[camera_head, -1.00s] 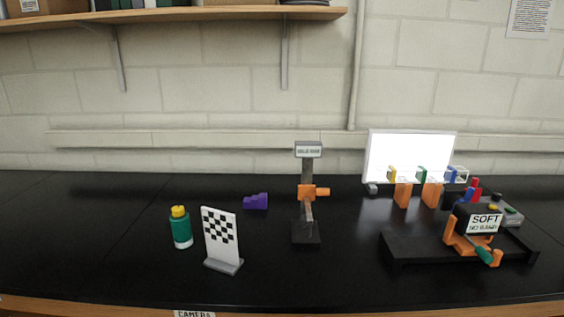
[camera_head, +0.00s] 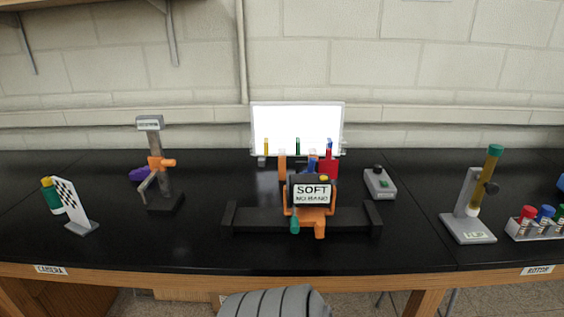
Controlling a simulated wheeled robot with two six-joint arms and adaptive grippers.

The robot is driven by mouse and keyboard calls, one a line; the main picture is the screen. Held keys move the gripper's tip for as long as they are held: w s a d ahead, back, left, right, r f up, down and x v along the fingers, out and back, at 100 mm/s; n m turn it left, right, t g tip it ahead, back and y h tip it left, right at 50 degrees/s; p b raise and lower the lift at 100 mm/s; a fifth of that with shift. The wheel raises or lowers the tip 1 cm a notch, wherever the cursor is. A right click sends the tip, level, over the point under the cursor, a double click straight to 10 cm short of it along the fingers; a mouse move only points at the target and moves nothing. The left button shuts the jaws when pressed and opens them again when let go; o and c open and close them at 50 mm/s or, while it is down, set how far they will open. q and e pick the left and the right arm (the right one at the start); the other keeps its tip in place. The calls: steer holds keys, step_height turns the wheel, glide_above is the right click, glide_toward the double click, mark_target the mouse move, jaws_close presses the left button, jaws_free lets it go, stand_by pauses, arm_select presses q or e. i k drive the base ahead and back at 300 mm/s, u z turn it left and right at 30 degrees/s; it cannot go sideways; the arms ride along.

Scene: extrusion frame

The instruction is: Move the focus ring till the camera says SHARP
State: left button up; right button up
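The camera unit (camera_head: 310,206) stands on a black bench rail (camera_head: 257,219) in the middle of the head view. Its sign (camera_head: 311,193) reads SOFT, with NO BAND below. Orange parts surround the sign, and a green-tipped handle (camera_head: 294,226) and an orange stub (camera_head: 320,230) point toward me. I cannot tell which part is the focus ring. A checkered target board (camera_head: 72,206) stands tilted in view at the left. Neither of my grippers is in view.
A bright white panel (camera_head: 297,120) stands behind the rail. A post with orange clamp (camera_head: 160,164) is at left. A grey button box (camera_head: 380,183), a stand with a tube (camera_head: 472,210) and a rack of capped vials (camera_head: 537,228) are at right. The black table front is mostly clear.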

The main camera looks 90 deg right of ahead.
mark_target(312, 161)
steer(key=z, duration=1.85)
